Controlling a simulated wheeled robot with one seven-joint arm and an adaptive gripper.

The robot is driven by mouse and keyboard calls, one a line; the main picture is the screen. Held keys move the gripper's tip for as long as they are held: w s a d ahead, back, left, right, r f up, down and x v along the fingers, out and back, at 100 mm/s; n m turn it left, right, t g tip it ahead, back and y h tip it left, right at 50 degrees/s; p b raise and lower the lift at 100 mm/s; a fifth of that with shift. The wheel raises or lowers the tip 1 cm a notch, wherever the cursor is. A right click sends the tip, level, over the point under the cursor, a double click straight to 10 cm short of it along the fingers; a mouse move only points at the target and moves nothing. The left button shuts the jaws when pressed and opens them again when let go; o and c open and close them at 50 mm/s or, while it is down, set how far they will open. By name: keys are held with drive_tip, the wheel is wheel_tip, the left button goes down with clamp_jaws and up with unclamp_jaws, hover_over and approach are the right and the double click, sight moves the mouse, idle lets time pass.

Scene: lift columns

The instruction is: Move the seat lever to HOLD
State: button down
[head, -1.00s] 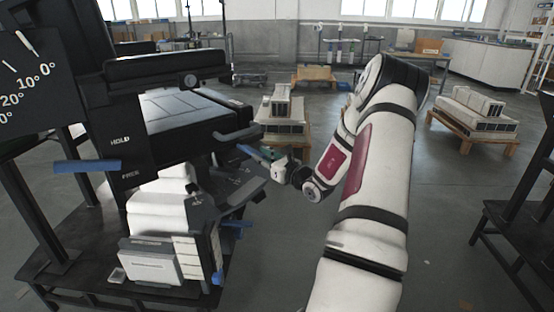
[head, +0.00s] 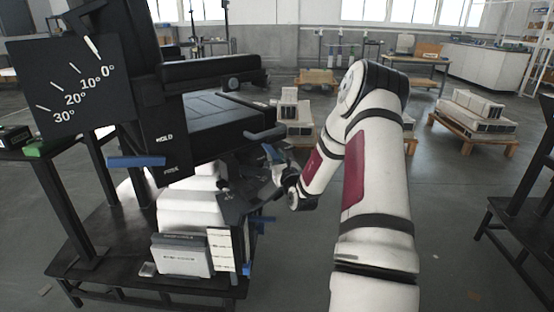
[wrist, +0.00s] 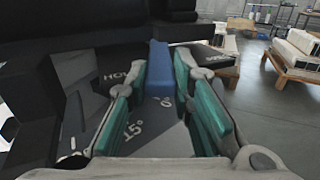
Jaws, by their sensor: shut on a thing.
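A blue lever (wrist: 160,72) stands between the teal pads of my gripper (wrist: 161,88) in the wrist view, and the gripper is shut on it. Beside it are a partly hidden label (wrist: 116,76) starting "HO" and a scale marked 15°. In the head view my gripper (head: 280,168) is small and partly hidden at the side of the black padded seat (head: 215,122), with the blue lever (head: 268,152) just showing. Another blue lever (head: 136,162) sits at the left, next to a HOLD label (head: 164,138). The held lever's exact setting cannot be read.
A dial plate (head: 75,88) with a white pointer stands at the left. Further blue levers (head: 262,220) are low on the frame. White boxes (head: 182,255) lie on the black platform (head: 120,235).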

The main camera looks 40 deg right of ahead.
drive_tip(key=shift+a+f, duration=0.1)
drive_tip(key=shift+f, duration=0.05)
drive_tip(key=c, duration=1.7)
unclamp_jaws()
drive_tip(key=v, duration=1.2)
